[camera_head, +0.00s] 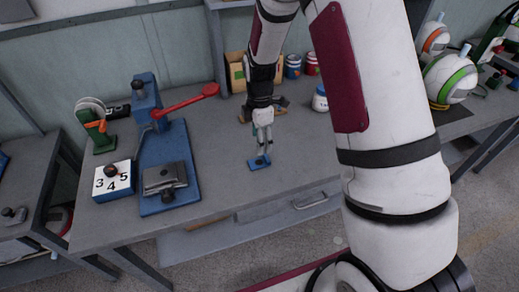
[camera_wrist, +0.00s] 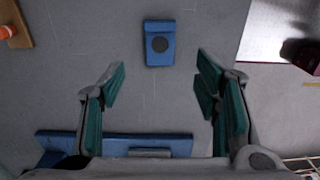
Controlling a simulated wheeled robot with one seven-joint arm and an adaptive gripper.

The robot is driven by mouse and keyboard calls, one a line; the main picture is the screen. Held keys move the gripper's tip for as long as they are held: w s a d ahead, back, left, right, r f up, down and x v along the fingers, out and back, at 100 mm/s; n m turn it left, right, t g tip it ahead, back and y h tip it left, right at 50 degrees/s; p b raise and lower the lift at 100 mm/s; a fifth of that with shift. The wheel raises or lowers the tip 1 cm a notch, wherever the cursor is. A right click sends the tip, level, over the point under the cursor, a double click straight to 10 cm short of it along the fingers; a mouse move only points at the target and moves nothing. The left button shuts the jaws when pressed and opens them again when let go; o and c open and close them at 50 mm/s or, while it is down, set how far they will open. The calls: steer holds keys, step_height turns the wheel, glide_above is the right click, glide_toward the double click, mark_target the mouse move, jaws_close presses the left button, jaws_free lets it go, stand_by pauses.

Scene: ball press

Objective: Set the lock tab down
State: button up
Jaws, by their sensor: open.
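The lock tab appears to be the small blue piece (camera_head: 259,163) on the grey bench top, below my gripper in the head view. In the wrist view the blue piece (camera_wrist: 160,52) has a dark round spot and lies flat, beyond the fingertips and roughly midway between them across the picture. My gripper (camera_wrist: 163,88) is open, with its green-padded fingers wide apart and nothing between them. In the head view my gripper (camera_head: 263,148) points down just above the piece; I cannot tell the exact gap.
The blue press (camera_head: 181,172) with a red lever stands to the left, beside a numbered block (camera_head: 113,182). A cardboard box (camera_head: 236,72) and small jars stand at the back. The bench's front edge is close; bare bench lies around the blue piece.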

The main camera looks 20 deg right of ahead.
steer(key=s+r+m+t, duration=0.1)
steer(key=s+r+m, duration=0.35)
steer(key=r, duration=0.65)
steer(key=s+r+m+t, duration=0.1)
steer(key=s+r+m, duration=0.3)
steer(key=r, duration=0.6)
steer(key=s+r+m+t, duration=0.1)
steer(key=s+r+m, duration=0.3)
steer(key=s, duration=0.5)
steer(key=s+r+m+t, duration=0.2)
steer(key=s+r+m, duration=0.2)
steer(key=s, duration=0.5)
steer(key=shift+m, duration=0.75)
steer(key=shift+d, duration=0.1)
